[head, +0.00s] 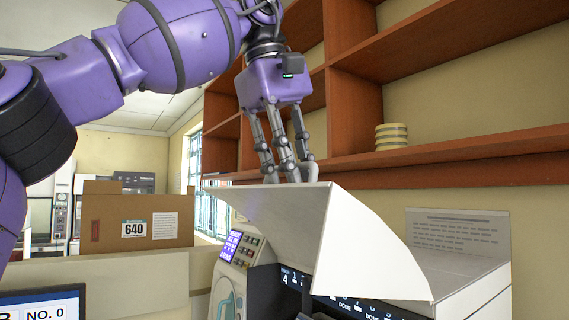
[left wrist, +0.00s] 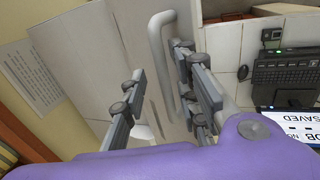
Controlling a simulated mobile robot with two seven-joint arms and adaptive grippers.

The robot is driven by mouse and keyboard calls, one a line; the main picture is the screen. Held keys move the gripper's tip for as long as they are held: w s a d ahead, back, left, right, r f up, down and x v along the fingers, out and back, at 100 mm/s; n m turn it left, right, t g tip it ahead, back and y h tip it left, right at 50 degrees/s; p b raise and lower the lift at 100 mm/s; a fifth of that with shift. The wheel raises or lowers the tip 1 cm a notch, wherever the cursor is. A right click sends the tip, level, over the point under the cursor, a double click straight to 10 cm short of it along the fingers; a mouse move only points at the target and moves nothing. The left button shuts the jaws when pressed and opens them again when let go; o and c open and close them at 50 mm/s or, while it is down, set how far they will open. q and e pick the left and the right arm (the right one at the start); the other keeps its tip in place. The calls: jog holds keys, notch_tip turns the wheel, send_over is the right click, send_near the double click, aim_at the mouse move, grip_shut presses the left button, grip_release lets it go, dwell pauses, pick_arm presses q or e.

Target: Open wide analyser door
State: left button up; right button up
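The analyser door (head: 330,235) is a wide white panel with a curved side. It stands raised and tilted above the dark front of the analyser (head: 470,270). My left gripper (head: 285,178) points down at the door's upper edge, its fingertips partly hidden behind it. In the left wrist view my left gripper (left wrist: 165,110) has its fingers spread apart. A pale curved handle (left wrist: 155,45) shows beyond and between them; I cannot tell whether they touch it. My right gripper is in neither view.
A wooden shelf (head: 440,160) with stacked dishes (head: 391,137) is behind the analyser. A keypad panel (head: 240,247) stands left of the door. A cardboard box (head: 165,215) marked 640 is further left. A keyboard (left wrist: 288,70) and screen show in the left wrist view.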

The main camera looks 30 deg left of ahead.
pick_arm(q)
jog(key=shift+s+r, duration=0.15)
jog(key=shift+r, duration=0.2)
jog(key=s+a, duration=0.4)
jog(key=s, duration=0.7)
jog(key=shift+s+a+r, duration=0.15)
jog(key=shift+a+r, duration=0.15)
jog(key=shift+a, duration=0.05)
jog(key=shift+s+a, duration=0.1)
jog(key=shift+s, duration=0.05)
jog(key=shift+c, duration=0.5)
